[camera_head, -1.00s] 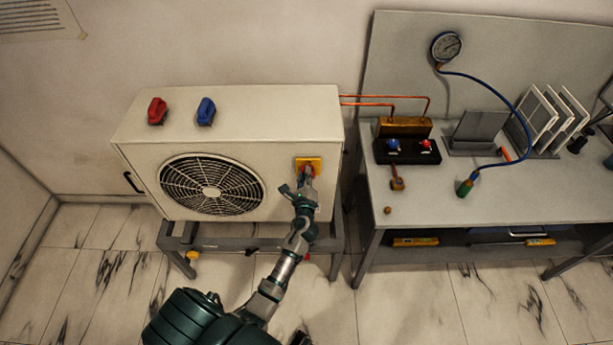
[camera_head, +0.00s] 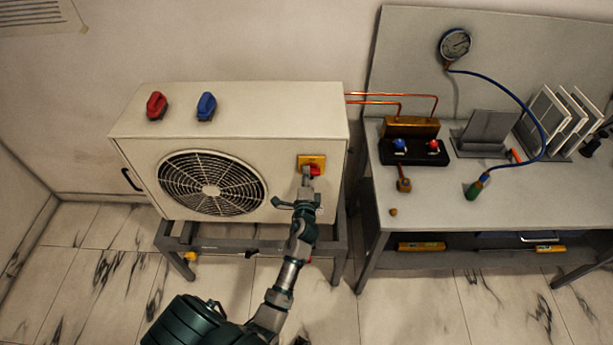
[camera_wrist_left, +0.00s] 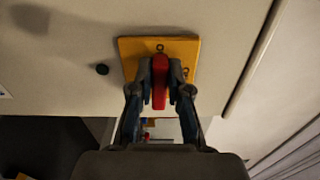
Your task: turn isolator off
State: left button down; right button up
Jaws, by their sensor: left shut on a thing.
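The isolator is a yellow plate (camera_head: 304,160) with a red handle (camera_head: 315,170) on the front of the white fan unit, right of the fan grille. In the left wrist view the yellow plate (camera_wrist_left: 186,45) lies ahead and the red handle (camera_wrist_left: 160,80) stands upright in the picture between my fingers. My left gripper (camera_wrist_left: 161,90) is shut on the red handle, a finger on each side. In the head view my left gripper (camera_head: 306,178) covers part of the handle and plate. My right gripper is not in view.
The white fan unit (camera_head: 230,110) stands on a grey frame, with a red clamp (camera_head: 156,106) and a blue clamp (camera_head: 206,107) on top. To the right is a grey table (camera_head: 420,212) with a valve block (camera_head: 412,150), a gauge (camera_head: 454,44) and a blue hose (camera_head: 510,92).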

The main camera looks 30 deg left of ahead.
pick_arm(q)
jog(key=shift+f+n, duration=0.15)
jog(key=shift+n, duration=0.15)
dwell(0.4)
jog(key=c, duration=1.3)
grip_release()
jog(key=shift+o, duration=0.9)
jog(key=shift+w+f, duration=0.1)
jog(key=shift+w, duration=0.05)
jog(key=v, duration=1.2)
